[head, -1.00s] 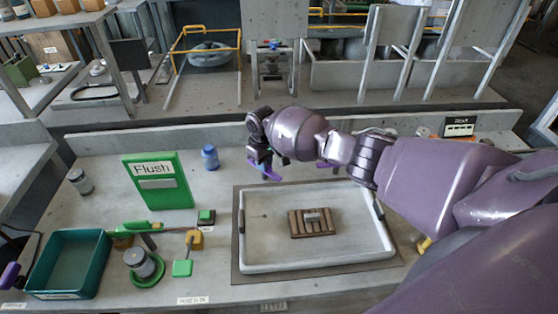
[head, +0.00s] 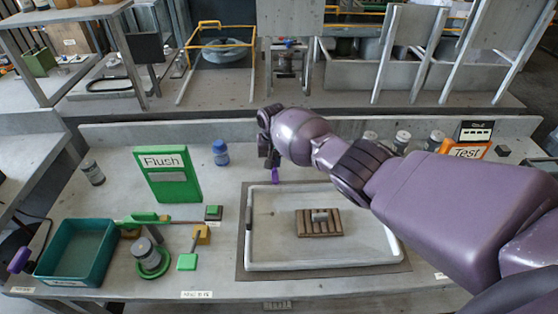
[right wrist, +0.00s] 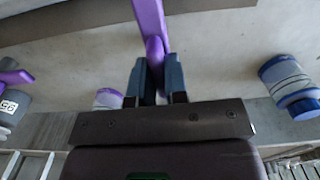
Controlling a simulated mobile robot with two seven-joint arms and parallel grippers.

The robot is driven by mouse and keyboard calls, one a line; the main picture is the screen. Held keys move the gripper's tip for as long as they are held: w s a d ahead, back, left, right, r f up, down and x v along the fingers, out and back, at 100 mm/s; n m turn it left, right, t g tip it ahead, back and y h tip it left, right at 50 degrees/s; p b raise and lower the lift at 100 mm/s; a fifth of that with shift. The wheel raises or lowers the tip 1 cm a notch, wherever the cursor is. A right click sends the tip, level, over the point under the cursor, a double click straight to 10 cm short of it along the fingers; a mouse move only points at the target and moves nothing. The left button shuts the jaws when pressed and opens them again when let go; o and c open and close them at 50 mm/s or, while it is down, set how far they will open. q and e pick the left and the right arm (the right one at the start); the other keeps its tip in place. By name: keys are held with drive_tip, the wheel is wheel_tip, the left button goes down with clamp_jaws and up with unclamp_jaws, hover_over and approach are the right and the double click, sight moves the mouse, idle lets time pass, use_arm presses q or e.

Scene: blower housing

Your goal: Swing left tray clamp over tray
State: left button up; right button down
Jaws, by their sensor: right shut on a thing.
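The shallow pale tray (head: 335,265) lies on the bench, with a brown slatted piece (head: 307,229) in it. My right gripper (head: 270,160) is at the tray's back left edge. In the right wrist view its dark blue jaws (right wrist: 157,66) are shut on the purple left tray clamp (right wrist: 150,18). In the head view the clamp's tip (head: 275,176) points towards the front by the tray's back rim; the gripper hides the rest. Another purple bar (right wrist: 15,76) shows at the left of the wrist view. My left gripper is out of view.
A blue jar (head: 220,153) stands left of my right gripper. A green Flush board (head: 168,178), a teal bin (head: 75,252) and a jar on a green ring (head: 146,255) are further left. My right arm covers the back right of the tray. A Test sign (head: 466,151) stands right.

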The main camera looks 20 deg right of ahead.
idle(0.3)
drive_tip(key=c, duration=1.1)
unclamp_jaws()
drive_tip(key=shift+c, duration=0.2)
wheel_tip(320, 180, up, 6)
drive_tip(key=shift+f+p, duration=0.15)
drive_tip(key=shift+p, duration=0.95)
wheel_tip(320, 180, up, 5)
drive_tip(key=shift+r+p, duration=0.1)
drive_tip(key=shift+p, duration=0.2)
